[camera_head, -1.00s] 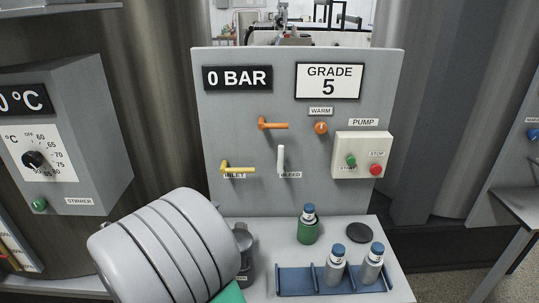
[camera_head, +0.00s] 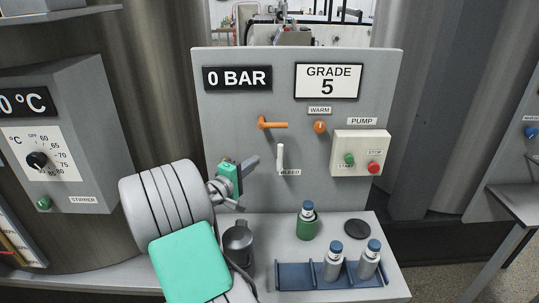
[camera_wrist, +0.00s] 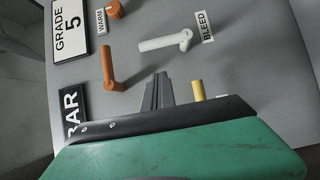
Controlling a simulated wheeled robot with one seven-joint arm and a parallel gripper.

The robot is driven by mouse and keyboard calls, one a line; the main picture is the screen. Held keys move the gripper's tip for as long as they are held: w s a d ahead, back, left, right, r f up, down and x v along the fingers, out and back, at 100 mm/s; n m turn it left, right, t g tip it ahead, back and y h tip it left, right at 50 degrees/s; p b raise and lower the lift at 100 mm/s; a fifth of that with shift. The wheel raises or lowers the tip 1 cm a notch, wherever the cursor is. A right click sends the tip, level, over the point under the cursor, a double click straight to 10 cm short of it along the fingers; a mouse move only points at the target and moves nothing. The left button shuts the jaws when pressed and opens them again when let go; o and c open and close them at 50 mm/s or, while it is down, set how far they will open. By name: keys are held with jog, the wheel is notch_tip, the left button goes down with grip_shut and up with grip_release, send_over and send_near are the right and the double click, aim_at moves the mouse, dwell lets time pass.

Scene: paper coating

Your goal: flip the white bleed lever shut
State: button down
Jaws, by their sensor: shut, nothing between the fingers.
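The white bleed lever (camera_head: 280,157) points straight up from its pivot on the grey panel, beside the BLEED label (camera_head: 290,172). In the wrist view the lever (camera_wrist: 163,43) shows whole, beyond and a little right of the fingertips. My gripper (camera_head: 254,162) is shut and empty, in front of the panel just left of the lever. In the wrist view its fingers (camera_wrist: 157,92) are together and look apart from the lever. The yellow inlet lever is hidden by my gripper in the head view; part of it (camera_wrist: 197,90) shows in the wrist view.
An orange lever (camera_head: 273,125) lies horizontal above the bleed lever. The pump box (camera_head: 344,165) with green and red buttons is to the right. Below, a green holder with a bottle (camera_head: 306,226) and a blue rack (camera_head: 298,275) with bottles stand on the ledge.

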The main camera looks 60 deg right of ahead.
aim_at(280, 154)
jog(key=s+d+p, duration=0.1)
jog(key=s+d, duration=0.2)
jog(key=d, duration=0.2)
jog(key=shift+s+p, duration=0.25)
jog(key=shift+p, duration=0.15)
